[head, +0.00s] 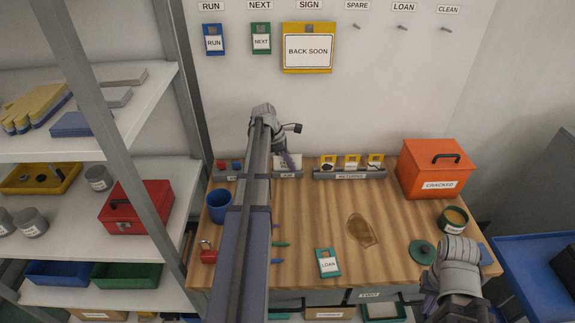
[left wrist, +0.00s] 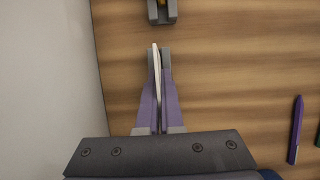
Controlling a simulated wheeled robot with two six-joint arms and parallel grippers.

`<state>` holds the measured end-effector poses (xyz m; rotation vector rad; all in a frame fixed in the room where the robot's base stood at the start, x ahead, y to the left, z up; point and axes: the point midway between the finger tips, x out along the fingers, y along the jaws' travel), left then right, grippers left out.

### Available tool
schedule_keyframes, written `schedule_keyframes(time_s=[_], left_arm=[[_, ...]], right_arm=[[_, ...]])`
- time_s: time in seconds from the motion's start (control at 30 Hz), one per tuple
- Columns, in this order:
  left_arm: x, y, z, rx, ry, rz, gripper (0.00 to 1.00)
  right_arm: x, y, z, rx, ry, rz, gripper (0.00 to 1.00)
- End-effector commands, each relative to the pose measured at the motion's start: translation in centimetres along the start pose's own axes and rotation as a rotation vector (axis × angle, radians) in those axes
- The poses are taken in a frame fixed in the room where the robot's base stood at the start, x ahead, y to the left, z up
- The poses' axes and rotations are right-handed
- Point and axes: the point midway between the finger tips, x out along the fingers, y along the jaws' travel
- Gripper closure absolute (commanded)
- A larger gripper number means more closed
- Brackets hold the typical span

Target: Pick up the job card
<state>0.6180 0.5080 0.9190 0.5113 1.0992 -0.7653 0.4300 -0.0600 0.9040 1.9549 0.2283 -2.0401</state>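The job card (left wrist: 157,85) is a thin white sheet seen edge-on in the left wrist view, between the purple fingers of my left gripper (left wrist: 159,62). The fingers are closed against both its faces. In the head view my left gripper (head: 290,160) is at the back of the bench, at a small grey labelled holder (head: 289,174). The arm hides part of the holder, and I cannot tell whether the card is clear of it. My right gripper (head: 447,303) is at the lower right, over the bench's front; its fingertips are not clearly seen.
A grey rack with yellow-topped packets (head: 350,173) and an orange box (head: 436,169) stand along the back. A teal LOAN tag (head: 328,263) lies near the front edge. A blue cup (head: 219,205) and red padlock (head: 208,252) are left.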

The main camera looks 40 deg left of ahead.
Motion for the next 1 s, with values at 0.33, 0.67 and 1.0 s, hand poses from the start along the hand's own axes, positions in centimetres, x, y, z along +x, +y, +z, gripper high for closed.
schedule_keyframes(time_s=[0.33, 0.67, 1.0], left_arm=[[-0.1, 0.0, 0.0, 0.000, 0.000, 0.000, 1.00], [-2.1, 0.0, 0.9, 0.000, 0.000, 0.000, 1.00], [-7.0, 0.0, 2.9, 0.000, 0.000, 0.000, 1.00]], right_arm=[[-0.1, 0.0, 0.0, 0.000, 0.000, 0.000, 1.00], [-2.3, 0.2, 0.1, 0.000, 0.000, 0.000, 1.00], [-7.5, 0.7, 0.4, 0.000, 0.000, 0.000, 1.00]])
